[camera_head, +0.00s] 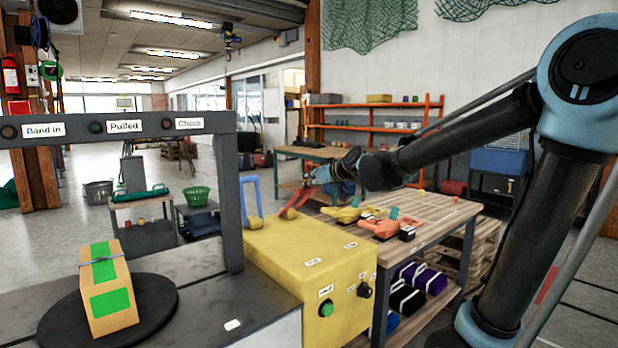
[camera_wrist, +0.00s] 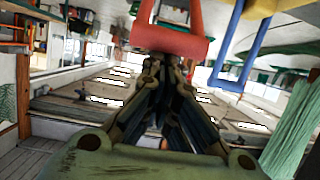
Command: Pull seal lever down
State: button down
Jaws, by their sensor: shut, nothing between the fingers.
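A yellow machine box (camera_head: 320,262) carries two levers with looped handles. The blue lever (camera_head: 247,180) stands upright on the left. The red lever (camera_head: 299,199) leans to the right, toward my gripper (camera_head: 312,174). The labels on the box are too small to read, so I cannot tell which is the seal lever. In the wrist view the red handle (camera_wrist: 202,22) is just beyond the fingertips of my gripper (camera_wrist: 165,62), and the blue handle (camera_wrist: 232,72) is to its right. My gripper is shut and empty. Whether it touches the red handle is not clear.
A wooden bench (camera_head: 440,212) with orange and yellow items stands to the right. The box front has a green button (camera_head: 326,308) and a black knob (camera_head: 364,290).

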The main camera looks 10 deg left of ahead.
jog(key=shift+s+d+f, duration=0.45)
jog(key=shift+d+f, duration=0.05)
jog(key=shift+f, duration=0.1)
jog(key=shift+s+d+f, duration=0.4)
jog(key=shift+d+f, duration=0.1)
jog(key=shift+f, duration=0.1)
notch_tip(320, 180, up, 5)
send_over(307, 189)
jog(key=d, duration=0.1)
jog(key=s+d, duration=0.6)
jog(key=d, duration=0.1)
jog(key=shift+d+f, duration=0.15)
jog(key=shift+d, duration=0.2)
dwell(0.3)
